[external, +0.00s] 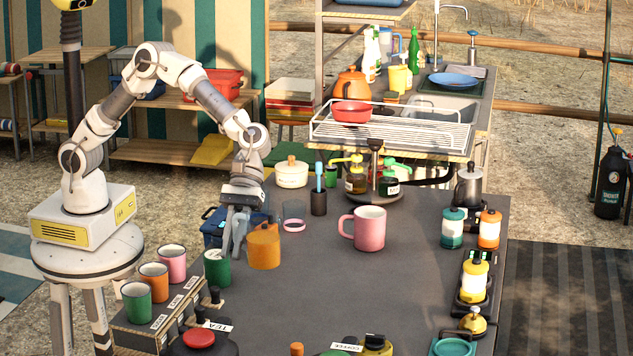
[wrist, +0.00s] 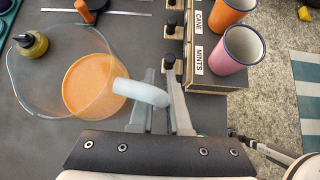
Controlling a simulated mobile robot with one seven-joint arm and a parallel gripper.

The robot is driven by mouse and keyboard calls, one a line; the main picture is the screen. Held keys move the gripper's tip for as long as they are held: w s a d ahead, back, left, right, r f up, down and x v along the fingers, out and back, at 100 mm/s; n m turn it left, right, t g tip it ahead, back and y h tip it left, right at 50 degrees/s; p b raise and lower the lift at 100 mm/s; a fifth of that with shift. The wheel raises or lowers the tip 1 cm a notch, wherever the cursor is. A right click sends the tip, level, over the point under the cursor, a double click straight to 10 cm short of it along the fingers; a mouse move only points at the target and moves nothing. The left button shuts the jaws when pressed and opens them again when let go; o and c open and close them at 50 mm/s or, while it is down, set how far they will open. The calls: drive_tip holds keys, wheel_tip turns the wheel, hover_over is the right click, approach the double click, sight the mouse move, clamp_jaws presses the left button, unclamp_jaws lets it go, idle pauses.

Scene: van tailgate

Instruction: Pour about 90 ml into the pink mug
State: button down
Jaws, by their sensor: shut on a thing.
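A large pink mug (external: 369,229) stands upright on the dark table, right of my gripper and apart from it. A smaller pink mug (external: 172,264) stands at the rack on the left; it also shows in the wrist view (wrist: 237,52). My gripper (external: 238,243) is shut on the pale handle (wrist: 141,93) of a clear jug (wrist: 40,90). Orange liquid (wrist: 95,85) lies in the jug and shows orange in the external view (external: 264,247). The jug looks about upright. The inside of the large pink mug is mostly hidden.
Orange (external: 154,282), dark green (external: 137,303) and another green mug (external: 217,268) stand near the labelled rack (external: 160,335). Bare tabletop lies in front of the large pink mug.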

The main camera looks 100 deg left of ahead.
drive_tip(key=shift+s+d+r, duration=0.2)
drive_tip(key=shift+s+r, duration=0.05)
drive_tip(key=w+a+n+t+y+p, duration=0.25)
drive_tip(key=a+n+t+y, duration=0.45)
drive_tip(key=a+n, duration=0.95)
drive_tip(key=w+f+n+y+p, duration=0.1)
drive_tip(key=w+f+p, duration=0.1)
drive_tip(key=w+p, duration=0.2)
drive_tip(key=w+d+f+n+t+y+p, duration=0.1)
drive_tip(key=w+f+p, duration=0.2)
drive_tip(key=w, duration=0.7)
drive_tip(key=w+f+n+y+p, duration=0.1)
drive_tip(key=w+f+p, duration=0.1)
drive_tip(key=w+p, duration=0.4)
drive_tip(key=shift+w+d+f+n+t+y, duration=0.15)
drive_tip(key=shift+w+d+f+y, duration=0.05)
drive_tip(key=shift+w, duration=0.2)
drive_tip(key=shift+w+d+f+n+t+y, duration=0.1)
drive_tip(key=shift+w+d+f+t+y, duration=0.1)
drive_tip(key=shift+w, duration=0.2)
drive_tip(key=shift+w+a+f+n+y+p, duration=0.1)
drive_tip(key=shift+a+f+n+y+p, duration=0.15)
drive_tip(key=shift+f, duration=0.2)
drive_tip(key=shift+w+a+f+n+y+p, duration=0.15)
drive_tip(key=shift+a+f+n+p, duration=0.1)
drive_tip(key=shift+f+p, duration=0.15)
